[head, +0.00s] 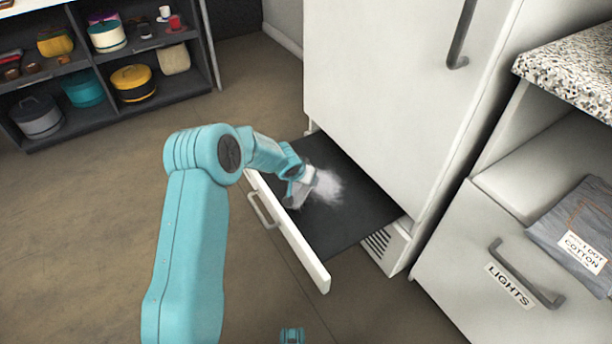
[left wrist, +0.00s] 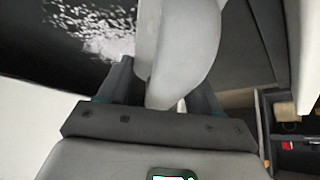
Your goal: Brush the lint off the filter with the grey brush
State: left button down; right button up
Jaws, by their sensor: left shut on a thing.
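The filter (head: 340,225) is a dark flat panel in a pulled-out drawer under a tall white cabinet. A patch of whitish lint (head: 328,186) lies on it and also shows at the upper left in the left wrist view (left wrist: 95,28). My left gripper (head: 296,188) is over the drawer, just left of the lint. In the left wrist view its fingers (left wrist: 160,88) are shut on the light grey brush (left wrist: 192,50). The brush's bristles are hidden, so I cannot tell whether they touch the filter.
The drawer front (head: 290,232) with its handle stands out over the floor. A vent grille (head: 378,243) is beside the drawer's right end. A drawer marked LIGHTS (head: 470,265) holds folded grey cloth (head: 580,225). A shelf (head: 95,75) with several pots stands at the upper left. Floor at left is clear.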

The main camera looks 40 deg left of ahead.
pick_arm(q)
jog(key=shift+w+d+p, duration=0.25)
jog(key=shift+w+p, duration=0.05)
jog(key=shift+w, duration=0.3)
jog(key=shift+w+d+p, duration=0.25)
jog(key=shift+w+p, duration=0.05)
jog(key=shift+w, duration=0.25)
jog(key=shift+w+d+f, duration=0.15)
jog(key=shift+w+d, duration=0.1)
jog(key=shift+w, duration=0.25)
jog(key=shift+w+d+p, duration=0.25)
jog(key=shift+w+p, duration=0.15)
jog(key=shift+w, duration=0.1)
jog(key=shift+w+d+p, duration=0.2)
jog(key=shift+w+p, duration=0.15)
jog(key=shift+w, duration=0.15)
jog(key=shift+w+d, duration=0.2)
jog(key=shift+w, duration=0.4)
jog(key=shift+w+d, duration=0.2)
jog(key=shift+w, duration=0.25)
jog(key=shift+w+d, duration=0.2)
jog(key=shift+w, duration=0.25)
jog(key=shift+w+d+b, duration=0.1)
jog(key=shift+w+b, duration=0.25)
jog(key=shift+b, duration=0.15)
jog(key=shift+w+d, duration=0.15)
jog(key=shift+w, duration=0.3)
